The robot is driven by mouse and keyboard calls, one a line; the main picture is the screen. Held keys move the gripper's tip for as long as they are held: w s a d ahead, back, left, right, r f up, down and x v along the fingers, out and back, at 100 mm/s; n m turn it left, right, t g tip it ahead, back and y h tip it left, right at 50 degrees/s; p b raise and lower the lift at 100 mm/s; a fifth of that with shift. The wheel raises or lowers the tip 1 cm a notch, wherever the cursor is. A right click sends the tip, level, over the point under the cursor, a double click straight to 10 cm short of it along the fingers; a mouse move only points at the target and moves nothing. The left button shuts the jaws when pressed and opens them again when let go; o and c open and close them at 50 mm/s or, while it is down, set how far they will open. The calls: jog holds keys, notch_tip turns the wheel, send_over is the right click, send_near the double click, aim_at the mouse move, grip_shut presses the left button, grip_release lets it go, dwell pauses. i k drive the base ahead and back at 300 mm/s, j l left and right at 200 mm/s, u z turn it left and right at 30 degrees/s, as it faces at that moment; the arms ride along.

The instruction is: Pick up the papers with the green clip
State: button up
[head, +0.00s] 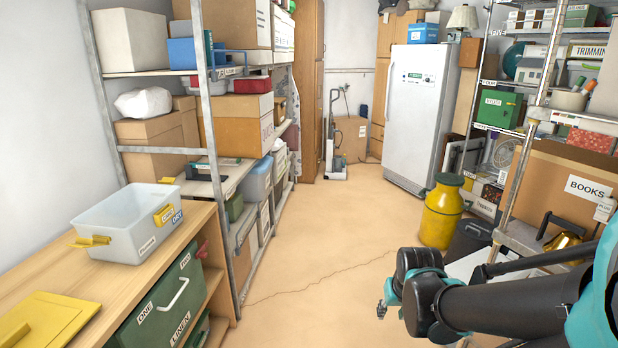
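I cannot clearly make out any papers with a green clip in the head view. A dark, flat item with some green (214,163) lies on the left rack's middle shelf, too small to identify. My dark and teal arm reaches in from the lower right. My gripper (383,300) is at its far end, low over the floor and small, partly hidden by the arm. Its fingers do not show clearly, and I see nothing held in it.
A wooden cabinet (160,262) at left bears a clear bin (138,243) and a yellow lid (45,322). Racks line both sides. A yellow canister (441,212) stands at right, a white fridge (413,115) behind. The middle floor (325,235) is clear.

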aim_at(238, 161)
jog(key=i+u, duration=0.15)
jog(key=i, duration=0.35)
jog(key=i+l+u, duration=0.1)
jog(key=i, duration=0.45)
jog(key=i+l+u, duration=0.15)
jog(key=i, duration=0.35)
jog(key=i+l+u, duration=0.15)
jog(key=i, duration=0.35)
jog(key=l, duration=0.1)
